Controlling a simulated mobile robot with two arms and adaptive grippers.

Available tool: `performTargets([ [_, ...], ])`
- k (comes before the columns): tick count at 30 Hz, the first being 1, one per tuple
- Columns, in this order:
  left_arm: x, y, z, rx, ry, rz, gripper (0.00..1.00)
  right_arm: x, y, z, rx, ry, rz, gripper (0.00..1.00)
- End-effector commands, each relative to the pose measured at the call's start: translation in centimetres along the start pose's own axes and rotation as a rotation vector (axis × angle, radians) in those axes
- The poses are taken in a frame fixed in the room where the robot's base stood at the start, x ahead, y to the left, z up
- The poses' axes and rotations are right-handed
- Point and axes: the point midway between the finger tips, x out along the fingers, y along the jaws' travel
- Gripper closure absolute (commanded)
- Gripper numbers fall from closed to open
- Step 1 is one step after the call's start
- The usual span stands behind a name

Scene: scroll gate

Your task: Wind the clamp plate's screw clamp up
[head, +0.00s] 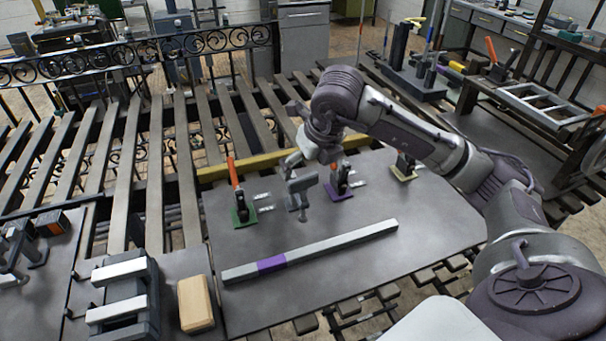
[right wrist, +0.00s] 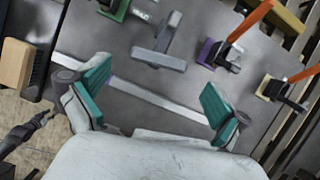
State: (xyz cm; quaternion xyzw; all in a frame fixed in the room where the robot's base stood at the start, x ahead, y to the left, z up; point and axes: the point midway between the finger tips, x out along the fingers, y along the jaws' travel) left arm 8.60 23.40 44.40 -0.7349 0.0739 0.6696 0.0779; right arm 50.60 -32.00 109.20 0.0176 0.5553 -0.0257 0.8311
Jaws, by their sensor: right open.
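The grey screw clamp (head: 303,187), a T-shaped piece, stands on the grey plate (head: 350,285) between a green-based toggle clamp (head: 240,207) and a purple-based one (head: 338,184). In the right wrist view the grey clamp (right wrist: 160,50) lies beyond my fingertips, toward the top, clear of both fingers. My right gripper (right wrist: 156,80) is open and empty, its teal fingers spread wide. In the head view my right arm reaches in from the right, and the gripper hangs close behind the clamp. My left gripper is out of view.
A long light bar (head: 340,243) with a purple band lies across the plate. Another orange-handled toggle clamp stands on a beige base (head: 403,173). A yellow rail (head: 260,163) runs behind. The plate's front right is clear.

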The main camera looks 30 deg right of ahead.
Motion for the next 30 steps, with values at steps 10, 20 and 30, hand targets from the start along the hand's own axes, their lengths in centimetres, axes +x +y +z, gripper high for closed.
performTargets([
  [10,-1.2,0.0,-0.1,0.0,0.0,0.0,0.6,5.2,0.0,0.0,0.0,0.002,0.001,0.0],
  [20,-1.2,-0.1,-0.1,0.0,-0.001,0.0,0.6,6.0,0.0,0.0,-0.002,0.0,0.0,0.0],
  [30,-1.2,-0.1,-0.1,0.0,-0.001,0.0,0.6,5.9,0.0,0.0,-0.002,0.0,0.0,0.47],
])
